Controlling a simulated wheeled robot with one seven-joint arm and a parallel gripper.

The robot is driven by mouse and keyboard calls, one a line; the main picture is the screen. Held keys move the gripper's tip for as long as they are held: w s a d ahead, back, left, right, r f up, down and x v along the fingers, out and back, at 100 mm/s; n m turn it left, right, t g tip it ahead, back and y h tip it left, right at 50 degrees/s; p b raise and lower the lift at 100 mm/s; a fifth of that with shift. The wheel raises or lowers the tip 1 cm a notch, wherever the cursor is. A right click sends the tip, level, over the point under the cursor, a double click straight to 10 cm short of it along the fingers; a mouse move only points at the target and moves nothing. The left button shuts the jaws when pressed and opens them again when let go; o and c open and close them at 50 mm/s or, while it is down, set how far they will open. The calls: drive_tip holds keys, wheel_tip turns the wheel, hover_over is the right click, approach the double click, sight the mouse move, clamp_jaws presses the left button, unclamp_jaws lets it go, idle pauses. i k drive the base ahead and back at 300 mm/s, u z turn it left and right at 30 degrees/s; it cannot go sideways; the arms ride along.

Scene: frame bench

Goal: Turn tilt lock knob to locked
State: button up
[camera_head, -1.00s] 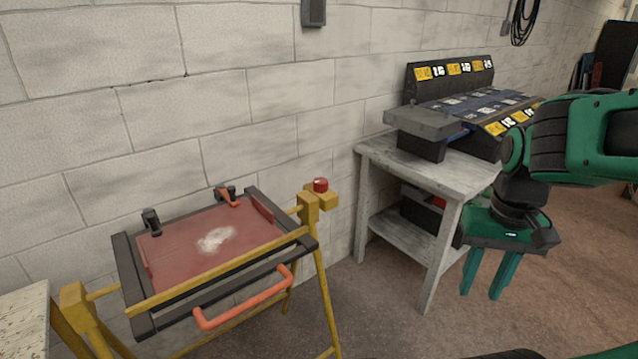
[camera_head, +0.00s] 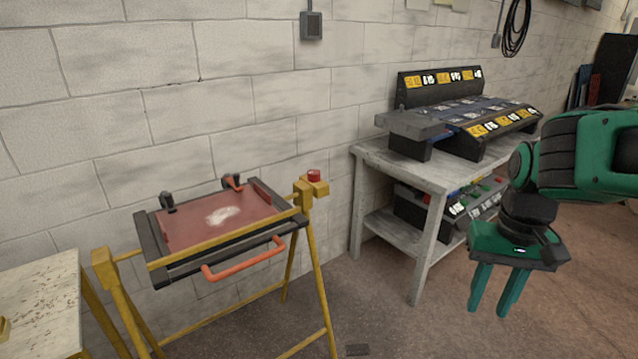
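A red knob (camera_head: 314,175) sits on top of the right post of a yellow stand, on a yellow block; it looks like the tilt lock knob, but its setting cannot be read. The stand carries a tilting frame with a dark red panel (camera_head: 185,229), dark side rails and an orange handle (camera_head: 243,261) along the front. My gripper (camera_head: 496,313) hangs at the right, pointing down, with its two green fingers apart and nothing between them. It is well to the right of the knob and touches nothing.
A grey table (camera_head: 384,158) with a machine (camera_head: 470,107) on top and another unit (camera_head: 460,207) on its shelf stands between the frame and my arm. A pale worktop (camera_head: 40,300) is at the lower left. A block wall runs behind. Floor is open in front.

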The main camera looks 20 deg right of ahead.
sight(313, 175)
drive_tip(key=k, duration=0.75)
drive_tip(key=u, duration=0.45)
drive_tip(key=i, duration=2.1)
drive_tip(key=z, duration=0.5)
